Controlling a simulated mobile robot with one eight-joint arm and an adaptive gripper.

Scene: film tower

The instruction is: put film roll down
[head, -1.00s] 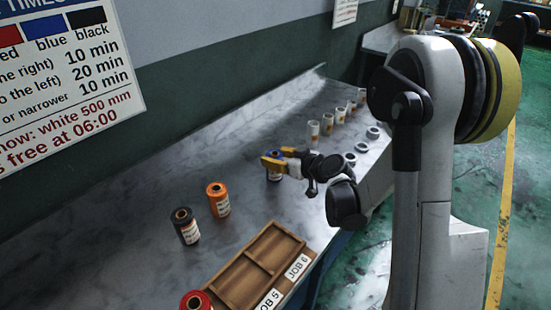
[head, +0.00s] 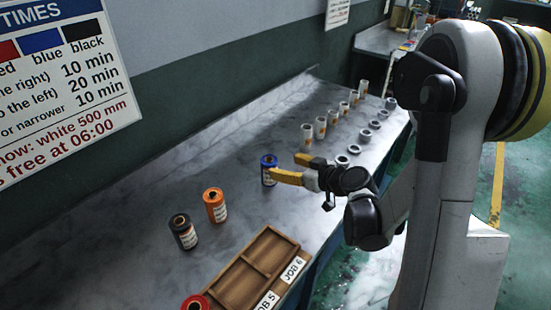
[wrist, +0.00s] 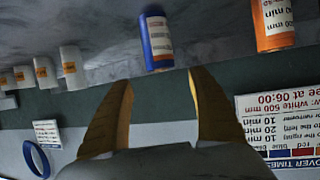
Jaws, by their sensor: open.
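A blue film roll (head: 268,172) with a white label stands upright on the grey bench (head: 150,262). My gripper (head: 286,167) is just to its right, with yellow fingers apart and nothing between them. In the wrist view, which is upside down, the blue roll (wrist: 158,42) stands just beyond the open fingertips (wrist: 160,77), apart from them. An orange roll (head: 215,206) and a black roll (head: 183,232) stand nearer on the bench. A red roll (head: 195,303) is cut off at the bottom edge.
A wooden tray (head: 262,232) with compartments and JOB 5 and JOB 6 labels lies at the front. White rolls (head: 320,127) and grey rings (head: 365,136) line the far bench. A wall (head: 230,90) runs behind. Bare bench lies between the blue and orange rolls.

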